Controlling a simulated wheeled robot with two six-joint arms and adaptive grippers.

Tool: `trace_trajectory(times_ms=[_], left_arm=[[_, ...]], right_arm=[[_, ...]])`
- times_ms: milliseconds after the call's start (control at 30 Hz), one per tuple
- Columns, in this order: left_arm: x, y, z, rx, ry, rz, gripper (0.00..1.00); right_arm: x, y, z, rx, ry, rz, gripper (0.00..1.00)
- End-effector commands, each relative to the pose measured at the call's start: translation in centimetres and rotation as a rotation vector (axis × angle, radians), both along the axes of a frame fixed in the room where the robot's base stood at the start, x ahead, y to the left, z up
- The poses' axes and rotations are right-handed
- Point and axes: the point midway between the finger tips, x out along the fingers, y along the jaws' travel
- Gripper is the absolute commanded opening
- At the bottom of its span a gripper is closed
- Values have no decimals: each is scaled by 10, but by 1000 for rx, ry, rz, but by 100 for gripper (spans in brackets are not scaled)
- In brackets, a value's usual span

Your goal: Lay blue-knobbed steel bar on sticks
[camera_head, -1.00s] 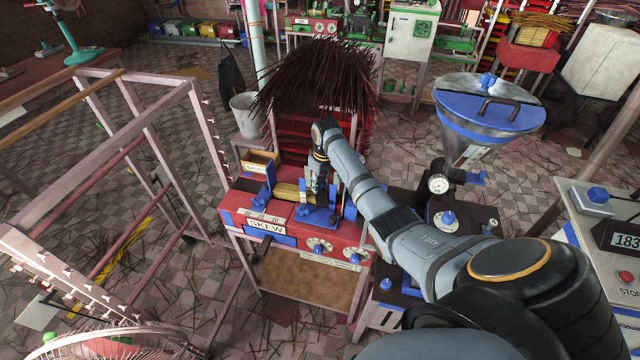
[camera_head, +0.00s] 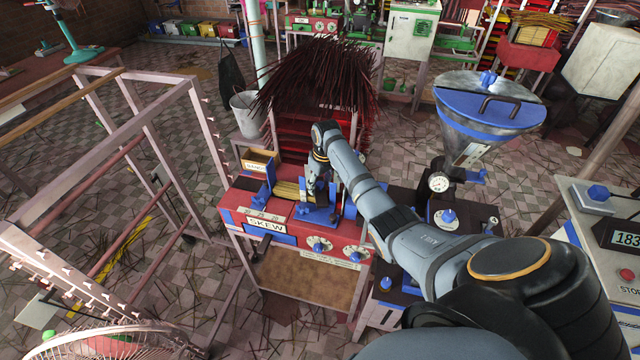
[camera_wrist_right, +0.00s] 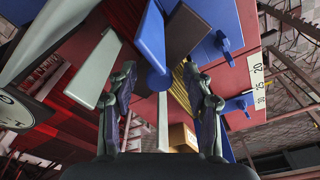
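My right gripper (camera_head: 315,188) points down over the red machine marked SKEW, beside the yellow sticks (camera_head: 288,190) in its blue-ended trough. In the right wrist view the gripper (camera_wrist_right: 163,95) has its two fingers spread apart. A blue knob (camera_wrist_right: 160,82) shows between the fingers, with a narrow pale strip (camera_wrist_right: 163,122) below it that may be the steel bar. Contact with either finger is not clear. The sticks show in the wrist view (camera_wrist_right: 181,88) behind the knob and right finger. In the head view the gripper hides the knob and bar. My left gripper is out of view.
Blue uprights (camera_head: 270,172) and a small wooden box (camera_head: 262,158) stand close to the trough. A rack with dark incense sticks (camera_head: 318,80) rises behind. A pink frame (camera_head: 150,130) stands left, and a lidded steel hopper (camera_head: 485,115) right.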

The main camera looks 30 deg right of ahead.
Motion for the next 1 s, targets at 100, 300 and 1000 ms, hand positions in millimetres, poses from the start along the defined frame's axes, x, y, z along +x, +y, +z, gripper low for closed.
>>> trace_trajectory(times_ms=[100, 300, 1000], left_arm=[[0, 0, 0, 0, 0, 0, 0], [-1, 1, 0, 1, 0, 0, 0], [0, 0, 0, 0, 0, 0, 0]], right_arm=[[0, 0, -1, 0, 1, 0, 51], [-1, -1, 9, -1, 1, 0, 51], [-15, -2, 119, 0, 1, 0, 51]])
